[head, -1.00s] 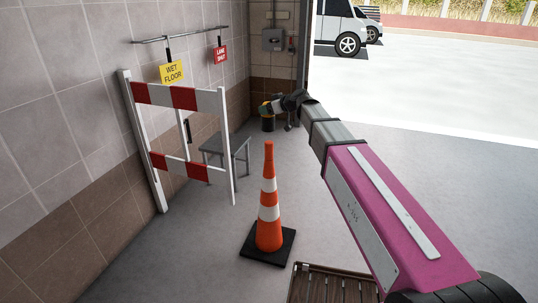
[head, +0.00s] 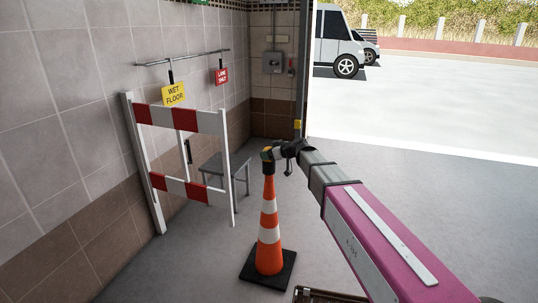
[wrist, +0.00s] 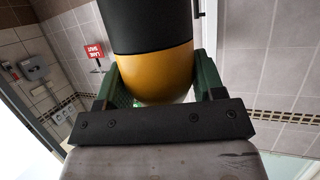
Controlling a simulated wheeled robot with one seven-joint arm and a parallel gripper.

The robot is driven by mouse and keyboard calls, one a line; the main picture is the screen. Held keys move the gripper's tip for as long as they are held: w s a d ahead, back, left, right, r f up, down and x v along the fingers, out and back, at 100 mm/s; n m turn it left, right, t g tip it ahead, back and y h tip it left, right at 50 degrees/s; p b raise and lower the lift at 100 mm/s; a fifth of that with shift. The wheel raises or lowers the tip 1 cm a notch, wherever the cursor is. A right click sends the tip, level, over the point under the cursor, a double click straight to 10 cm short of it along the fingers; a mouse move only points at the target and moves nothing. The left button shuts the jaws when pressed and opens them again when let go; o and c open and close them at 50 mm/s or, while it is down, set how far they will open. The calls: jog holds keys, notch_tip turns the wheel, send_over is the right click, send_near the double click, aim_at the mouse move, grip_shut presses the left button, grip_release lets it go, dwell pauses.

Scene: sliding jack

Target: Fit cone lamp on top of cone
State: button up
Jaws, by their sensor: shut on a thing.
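The orange and white traffic cone (head: 269,236) stands upright on its black square base on the floor. My gripper (head: 275,152) is at the cone's tip and shut on the cone lamp (head: 266,155), which looks small and dark with some yellow here. The lamp appears in line with the cone's top. Whether it touches the cone or stands just over or in front of it, I cannot tell. In the wrist view the lamp (wrist: 155,70), black with a rounded amber end, sits between my green fingers. The cone is not visible in that view.
A red and white barrier (head: 181,119) and a grey stool (head: 224,170) stand left of the cone by the tiled wall. A yellow sign (head: 173,94) and a red sign (head: 221,76) hang from a rail. A brown slatted thing (head: 325,296) lies at the bottom edge.

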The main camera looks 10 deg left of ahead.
jog(key=shift+f, duration=0.65)
jog(key=o, duration=1)
jog(key=shift+c, duration=0.2)
jog(key=shift+r, duration=0.1)
jog(key=shift+r, duration=0.25)
jog(key=v, duration=1.2)
jog(key=s+d+f+m+g+h, duration=0.1)
jog(key=s+d+f+m+h, duration=0.3)
jog(key=d, duration=0.7)
jog(key=s+d+f+m+g+h, duration=0.2)
jog(key=s+d+f+m+h, duration=0.2)
jog(key=s+d+f, duration=0.5)
jog(key=s+d+f+m+g+h, duration=0.2)
jog(key=s+d+f+m+h, duration=0.2)
jog(key=s+d+f, duration=0.3)
jog(key=d+f+m, duration=0.1)
jog(key=d+f, duration=0.3)
jog(key=d, duration=0.3)
jog(key=shift+s+d+h, duration=0.15)
jog(key=shift+s+h, duration=0.05)
jog(key=shift+h, duration=0.1)
